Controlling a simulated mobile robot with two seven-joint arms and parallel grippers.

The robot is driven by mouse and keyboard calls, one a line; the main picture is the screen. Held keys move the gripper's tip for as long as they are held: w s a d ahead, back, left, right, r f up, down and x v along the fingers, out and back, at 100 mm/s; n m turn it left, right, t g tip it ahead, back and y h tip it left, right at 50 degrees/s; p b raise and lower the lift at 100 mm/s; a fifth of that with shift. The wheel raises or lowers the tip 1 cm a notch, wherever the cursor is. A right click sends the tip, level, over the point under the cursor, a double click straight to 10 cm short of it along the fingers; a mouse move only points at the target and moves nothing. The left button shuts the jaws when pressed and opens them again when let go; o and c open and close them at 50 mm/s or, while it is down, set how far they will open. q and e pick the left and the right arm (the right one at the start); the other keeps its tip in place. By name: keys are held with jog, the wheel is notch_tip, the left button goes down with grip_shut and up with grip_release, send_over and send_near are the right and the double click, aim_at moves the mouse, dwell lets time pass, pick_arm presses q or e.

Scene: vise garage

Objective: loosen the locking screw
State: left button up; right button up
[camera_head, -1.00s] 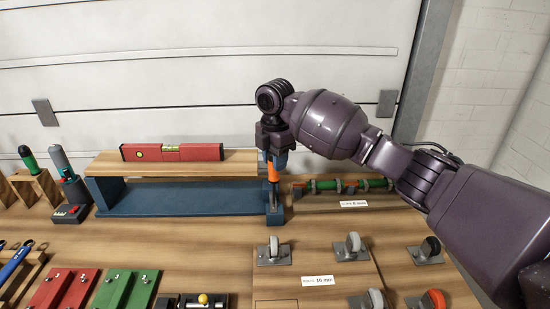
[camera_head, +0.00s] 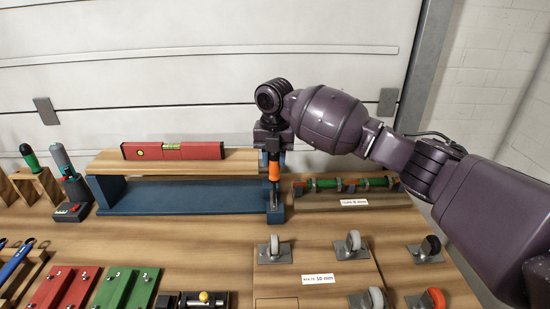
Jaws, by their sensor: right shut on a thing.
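My right gripper (camera_head: 273,156) comes in from the right, points down, and is shut on an orange-handled screwdriver (camera_head: 274,172). The screwdriver is upright, its dark shaft running down in front of the right end of the blue shelf stand (camera_head: 181,201). Its tip is at the small blue foot (camera_head: 275,216) at that end. The locking screw is not distinguishable there; the tool and foot hide it or it is too small. I cannot tell whether the tip is seated in it. My left gripper is not in view.
A red spirit level (camera_head: 190,151) lies on the wooden shelf board (camera_head: 111,163). A rack of green-and-red rods (camera_head: 345,184) is close on the right. Several casters stand on a board (camera_head: 312,258) in front. Red (camera_head: 63,288) and green (camera_head: 127,287) blocks lie front left.

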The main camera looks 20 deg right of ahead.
jog(key=n, duration=0.6)
jog(key=shift+f, duration=0.2)
jog(key=shift+r+p, duration=0.35)
jog(key=shift+r, duration=0.55)
jog(key=shift+r+p, duration=1.25)
jog(key=shift+r, duration=1.55)
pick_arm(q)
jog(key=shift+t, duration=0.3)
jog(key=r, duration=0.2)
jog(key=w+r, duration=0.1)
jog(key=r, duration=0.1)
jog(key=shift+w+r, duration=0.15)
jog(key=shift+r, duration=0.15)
pick_arm(e)
jog(key=shift+f, duration=0.1)
